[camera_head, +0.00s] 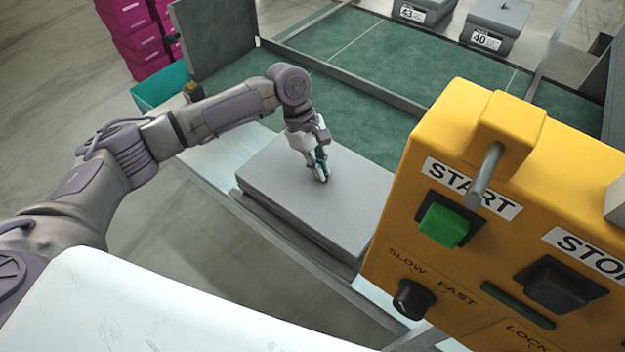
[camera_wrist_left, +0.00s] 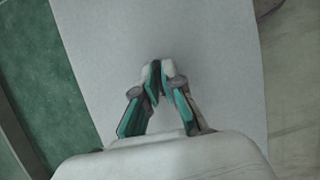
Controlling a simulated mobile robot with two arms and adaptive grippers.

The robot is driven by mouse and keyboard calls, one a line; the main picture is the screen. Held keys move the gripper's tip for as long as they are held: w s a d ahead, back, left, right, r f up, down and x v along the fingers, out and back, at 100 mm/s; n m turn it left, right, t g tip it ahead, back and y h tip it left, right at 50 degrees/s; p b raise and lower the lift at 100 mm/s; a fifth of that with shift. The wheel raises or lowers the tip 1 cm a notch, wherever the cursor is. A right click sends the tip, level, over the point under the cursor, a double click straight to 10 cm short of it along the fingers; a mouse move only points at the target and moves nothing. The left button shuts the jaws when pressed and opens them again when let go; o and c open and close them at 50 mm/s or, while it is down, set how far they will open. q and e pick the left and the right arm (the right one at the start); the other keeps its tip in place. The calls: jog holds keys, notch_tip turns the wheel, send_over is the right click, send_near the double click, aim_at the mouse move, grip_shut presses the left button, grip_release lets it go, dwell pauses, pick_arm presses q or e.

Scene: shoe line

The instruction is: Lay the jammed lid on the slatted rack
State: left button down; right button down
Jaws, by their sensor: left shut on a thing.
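The grey lid (camera_head: 265,172) lies flat as the top of a grey shoebox on the metal edge beside the green belt, in the middle of the head view. My left gripper (camera_head: 321,174) points down at the lid's upper face. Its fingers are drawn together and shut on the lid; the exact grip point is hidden. In the left wrist view, the fingertips (camera_wrist_left: 160,73) meet over the broad grey lid surface (camera_wrist_left: 205,40). The box body under the lid shows only as a thin edge. I cannot make out a slatted rack. My right gripper is not in view.
A yellow control box (camera_head: 450,155) with START and STOP buttons stands close on the right. The green belt (camera_head: 375,55) has metal rails. Grey boxes labelled 43 (camera_head: 424,10) and 40 (camera_head: 497,22) stand behind. A teal bin (camera_head: 160,88) and magenta boxes (camera_head: 137,37) are at left.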

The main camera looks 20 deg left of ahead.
aim_at(310, 176)
pick_arm(q)
jog(key=shift+s+a+f, duration=0.3)
jog(key=shift+a+f, duration=0.2)
jog(key=shift+a, duration=0.15)
jog(key=shift+f, duration=0.25)
notch_tip(310, 176, down, 4)
jog(key=shift+r, duration=0.15)
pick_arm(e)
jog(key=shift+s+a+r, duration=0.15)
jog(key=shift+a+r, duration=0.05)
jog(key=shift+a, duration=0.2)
pick_arm(q)
jog(key=c, duration=1.3)
grip_release()
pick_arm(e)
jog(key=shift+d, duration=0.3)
